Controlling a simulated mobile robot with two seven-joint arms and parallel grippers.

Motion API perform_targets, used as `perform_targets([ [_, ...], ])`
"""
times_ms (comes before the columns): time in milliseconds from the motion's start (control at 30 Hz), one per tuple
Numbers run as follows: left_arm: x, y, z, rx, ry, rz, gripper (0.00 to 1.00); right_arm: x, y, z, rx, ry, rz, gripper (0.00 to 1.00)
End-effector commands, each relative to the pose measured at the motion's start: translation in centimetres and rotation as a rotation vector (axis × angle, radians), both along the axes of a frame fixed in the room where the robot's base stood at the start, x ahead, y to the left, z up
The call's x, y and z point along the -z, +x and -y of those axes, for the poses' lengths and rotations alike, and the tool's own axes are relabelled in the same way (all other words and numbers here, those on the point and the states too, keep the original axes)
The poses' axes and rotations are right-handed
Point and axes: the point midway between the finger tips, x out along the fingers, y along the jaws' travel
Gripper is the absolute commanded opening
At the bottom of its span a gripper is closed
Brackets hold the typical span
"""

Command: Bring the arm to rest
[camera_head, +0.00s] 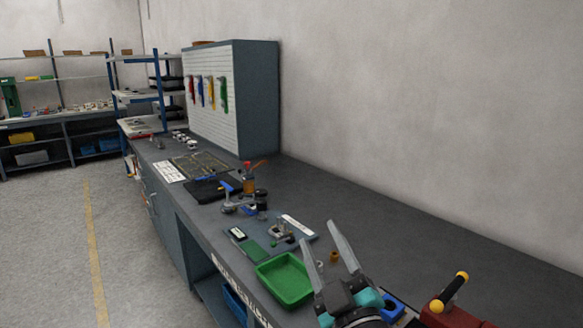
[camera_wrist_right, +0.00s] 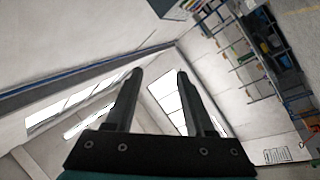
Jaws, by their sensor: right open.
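My right gripper (camera_head: 320,238) is at the lower right of the head view, above the dark workbench (camera_head: 385,225). Its two pale fingers stand apart and point up and away, with nothing between them. In the right wrist view the same gripper (camera_wrist_right: 160,74) is open and empty, and beyond it are only the walls, windows and shelving of the room. A small copper-coloured piece (camera_head: 334,256) lies on the bench behind the fingers. My left gripper is not in view.
A green tray (camera_head: 285,280) lies left of the gripper. A red device with a black, yellow-ended handle (camera_head: 452,292) stands at right, beside a blue item (camera_head: 393,306). Small tools and a pegboard cabinet (camera_head: 255,100) are farther back. The bench along the wall is clear.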

Motion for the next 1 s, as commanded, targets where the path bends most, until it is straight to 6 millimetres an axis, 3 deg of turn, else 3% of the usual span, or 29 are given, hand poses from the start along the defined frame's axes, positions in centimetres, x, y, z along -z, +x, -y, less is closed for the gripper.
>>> perform_targets([
  [33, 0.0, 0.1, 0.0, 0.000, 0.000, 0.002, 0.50, 2.5, -0.2, 1.8, 0.059, 0.049, -0.111, 0.54],
  [167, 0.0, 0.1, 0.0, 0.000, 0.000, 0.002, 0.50, 9.0, -1.7, 5.9, 0.197, 0.152, -0.399, 0.54],
  [267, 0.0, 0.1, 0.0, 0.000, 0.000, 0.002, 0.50, 14.2, -4.4, 8.3, 0.286, 0.214, -0.630, 0.54],
  [400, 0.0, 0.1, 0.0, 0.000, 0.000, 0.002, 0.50, 20.6, -10.0, 10.4, 0.380, 0.274, -0.948, 0.54],
  [600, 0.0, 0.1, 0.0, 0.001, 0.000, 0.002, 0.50, 25.9, -18.2, 11.3, 0.446, 0.308, -1.309, 0.54],
  [800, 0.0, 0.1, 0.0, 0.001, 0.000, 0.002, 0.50, 28.4, -25.9, 11.3, 0.470, 0.315, -1.602, 0.54],
  [1000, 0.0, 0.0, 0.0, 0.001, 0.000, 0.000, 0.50, 33.1, -24.6, 11.1, 0.474, 0.306, -1.612, 0.54],
])
